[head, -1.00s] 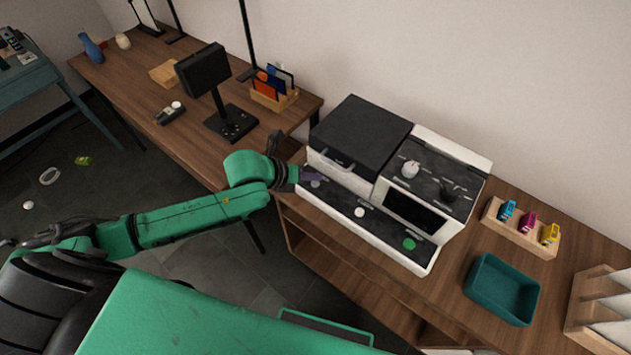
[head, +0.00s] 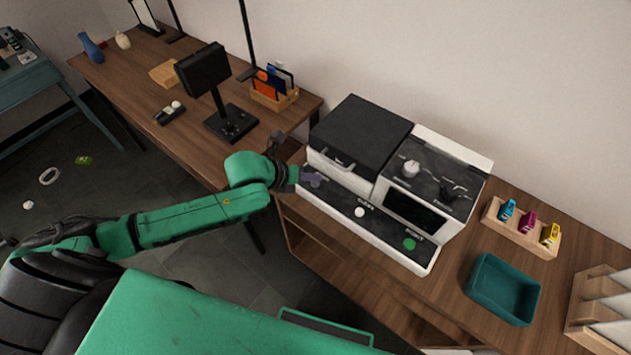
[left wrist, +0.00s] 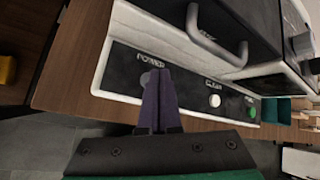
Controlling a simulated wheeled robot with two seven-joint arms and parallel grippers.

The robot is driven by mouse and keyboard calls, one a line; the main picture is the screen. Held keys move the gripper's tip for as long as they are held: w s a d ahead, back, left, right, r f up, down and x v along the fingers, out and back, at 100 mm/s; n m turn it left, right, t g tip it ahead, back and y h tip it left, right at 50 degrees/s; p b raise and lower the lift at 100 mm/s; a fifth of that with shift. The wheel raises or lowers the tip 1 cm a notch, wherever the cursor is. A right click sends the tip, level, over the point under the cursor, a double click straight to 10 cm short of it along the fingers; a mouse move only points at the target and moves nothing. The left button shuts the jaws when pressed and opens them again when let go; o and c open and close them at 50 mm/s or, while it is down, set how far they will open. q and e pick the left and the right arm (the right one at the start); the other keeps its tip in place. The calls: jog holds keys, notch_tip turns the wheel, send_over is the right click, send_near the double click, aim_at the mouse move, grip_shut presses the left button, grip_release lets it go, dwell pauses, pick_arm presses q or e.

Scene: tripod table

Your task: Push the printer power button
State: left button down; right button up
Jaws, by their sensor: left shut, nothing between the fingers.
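The printer (head: 360,135) is a white and black machine on the wooden counter, with a dark front panel. In the left wrist view the panel (left wrist: 190,88) carries a grey button under the label POWER (left wrist: 146,77), a white button (left wrist: 214,101) and a green button (left wrist: 250,112). My left gripper (head: 318,180) is shut and empty, its purple fingers over the power end of the panel. In the left wrist view the fingertips (left wrist: 157,74) cover part of the power button; I cannot tell whether they touch it. My right gripper is not in view.
A teal bin (head: 502,290) and a wooden holder with coloured cartridges (head: 522,228) stand right of the printer. A desk with a black monitor stand (head: 230,122) is on the left. A handle (left wrist: 218,42) juts out above the panel.

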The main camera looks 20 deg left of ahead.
pick_arm(q)
jog(key=shift+f, duration=0.3)
jog(key=shift+f, duration=0.3)
dwell(0.3)
jog(key=shift+r, duration=0.1)
jog(key=shift+r+p, duration=0.6)
jog(key=shift+r, duration=0.05)
notch_tip(320, 180, up, 6)
jog(key=p, duration=0.6)
